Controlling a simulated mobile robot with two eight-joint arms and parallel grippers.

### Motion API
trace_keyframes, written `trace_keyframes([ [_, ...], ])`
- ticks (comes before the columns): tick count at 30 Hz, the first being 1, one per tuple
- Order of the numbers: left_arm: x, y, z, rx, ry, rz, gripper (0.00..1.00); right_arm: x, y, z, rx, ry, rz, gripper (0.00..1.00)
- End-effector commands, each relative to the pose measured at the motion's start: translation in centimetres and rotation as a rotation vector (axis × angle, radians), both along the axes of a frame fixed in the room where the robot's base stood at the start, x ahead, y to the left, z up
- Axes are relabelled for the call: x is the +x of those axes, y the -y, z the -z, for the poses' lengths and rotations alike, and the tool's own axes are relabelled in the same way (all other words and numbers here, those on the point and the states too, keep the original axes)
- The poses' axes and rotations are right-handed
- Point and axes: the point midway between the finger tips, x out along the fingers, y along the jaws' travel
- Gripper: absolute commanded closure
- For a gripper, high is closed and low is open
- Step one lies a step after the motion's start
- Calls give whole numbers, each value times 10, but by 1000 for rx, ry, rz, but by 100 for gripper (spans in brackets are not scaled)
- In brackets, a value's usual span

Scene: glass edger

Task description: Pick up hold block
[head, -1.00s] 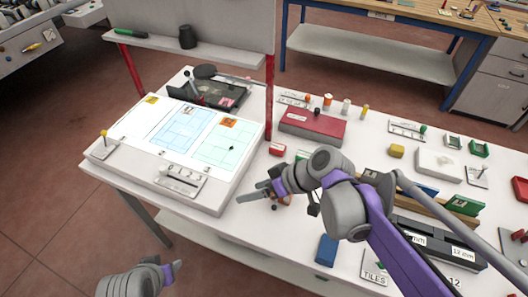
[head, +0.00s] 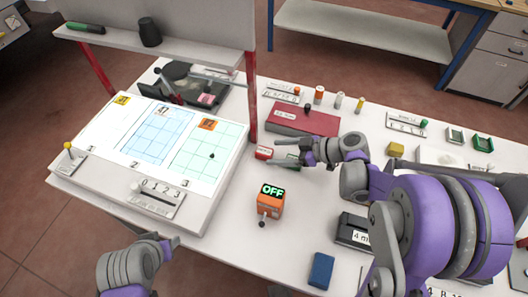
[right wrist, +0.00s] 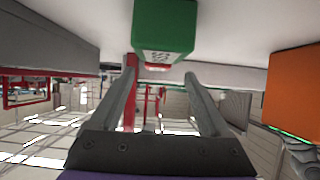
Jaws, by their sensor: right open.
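A small green block (right wrist: 165,30) with a pale label shows large in the right wrist view, just beyond my right fingers (right wrist: 158,85); its lettering is too blurred to read. It also shows in the head view (head: 291,160), partly covered by my right gripper (head: 278,150). A small red block (head: 263,152) with a pale label lies just left of it. I cannot tell from the labels which is the hold block. My right gripper is open, with nothing between its fingers. My left gripper (head: 172,243) is at the table's front left edge, apart from these blocks; its jaws are unclear.
An orange device (head: 270,202) reading OFF stands in front of the blocks; its orange side (right wrist: 295,90) shows in the wrist view. A white board with numbered panels (head: 150,150) is left. A red box (head: 303,120) lies behind. A blue block (head: 321,270) is near the front.

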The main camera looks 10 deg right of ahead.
Motion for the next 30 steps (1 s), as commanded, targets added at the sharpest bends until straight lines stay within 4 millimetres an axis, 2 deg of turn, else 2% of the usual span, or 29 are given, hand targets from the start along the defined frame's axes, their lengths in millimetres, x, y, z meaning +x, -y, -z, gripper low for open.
trace_keyframes([
  [12, 1, 0, -3, 0, 2, 0, 50, 27, -35, 23, -1, -1, -1, 20],
  [21, 1, 0, -3, 0, 2, 0, 50, 30, -38, 26, -1, -1, 1, 20],
  [30, 1, 0, -3, 0, 2, 0, 50, 30, -38, 26, -1, -1, 1, 74],
])
